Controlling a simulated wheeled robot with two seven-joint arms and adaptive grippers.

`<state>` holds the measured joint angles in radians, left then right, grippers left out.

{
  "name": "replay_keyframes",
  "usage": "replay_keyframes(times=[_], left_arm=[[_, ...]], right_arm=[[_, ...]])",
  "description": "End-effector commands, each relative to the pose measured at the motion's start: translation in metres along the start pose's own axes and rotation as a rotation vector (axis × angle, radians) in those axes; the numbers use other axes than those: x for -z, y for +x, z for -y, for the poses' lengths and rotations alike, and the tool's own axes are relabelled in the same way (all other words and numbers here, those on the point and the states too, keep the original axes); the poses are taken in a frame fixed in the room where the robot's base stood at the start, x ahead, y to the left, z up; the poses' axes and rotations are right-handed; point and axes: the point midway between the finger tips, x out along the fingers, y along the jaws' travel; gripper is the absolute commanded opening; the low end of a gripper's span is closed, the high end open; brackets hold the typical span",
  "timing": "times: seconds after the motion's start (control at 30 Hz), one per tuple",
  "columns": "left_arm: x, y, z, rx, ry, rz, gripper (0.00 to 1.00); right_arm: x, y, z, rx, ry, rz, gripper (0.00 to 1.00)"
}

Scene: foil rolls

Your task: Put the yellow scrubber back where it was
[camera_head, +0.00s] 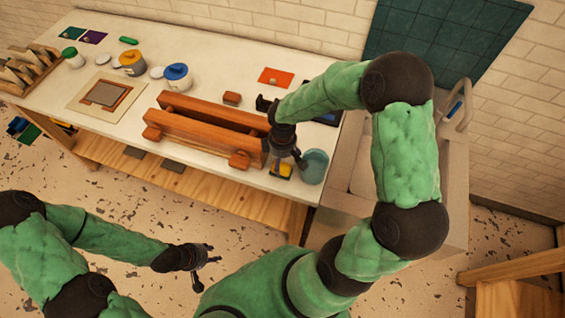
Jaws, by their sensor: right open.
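A small yellow and dark item, which looks like the yellow scrubber (285,171), lies near the front edge of the white counter. It is just left of a teal cup (315,168). My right gripper (287,163) points down over the scrubber with its fingers apart, and partly hides it. I cannot tell whether the fingers touch it. My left gripper (207,270) is open and empty, low in front of the counter, away from everything on it.
A long brown wooden rack (205,133) stands just left of my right gripper. Jars with blue (177,76) and yellow (131,62) tops stand further left. An orange card (276,77) lies behind. A sink (360,165) is at the right, partly behind my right arm.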

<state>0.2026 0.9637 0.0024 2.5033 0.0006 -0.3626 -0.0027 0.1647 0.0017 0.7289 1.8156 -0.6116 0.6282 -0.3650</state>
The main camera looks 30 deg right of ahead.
Motion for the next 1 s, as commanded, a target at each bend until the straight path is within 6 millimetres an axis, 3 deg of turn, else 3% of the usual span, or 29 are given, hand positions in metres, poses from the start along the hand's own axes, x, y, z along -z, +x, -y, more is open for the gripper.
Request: replay_keyframes(times=[0.1,0.4,0.6,1.0], left_arm=[[0.000,-0.006,-0.002,0.000,0.000,0.000,0.40],[-0.001,-0.012,-0.004,0.000,0.000,0.000,0.40],[-0.001,-0.013,-0.005,0.000,0.000,0.000,0.40],[-0.001,-0.013,-0.004,0.000,0.000,0.000,0.40]], right_arm=[[0.001,-0.029,-0.001,-0.004,0.000,-0.003,0.78],[0.000,-0.075,0.000,-0.002,0.000,-0.001,0.78],[0.000,-0.085,0.000,0.000,-0.001,0.000,0.78],[0.000,-0.086,0.000,0.000,-0.001,0.000,0.78]])
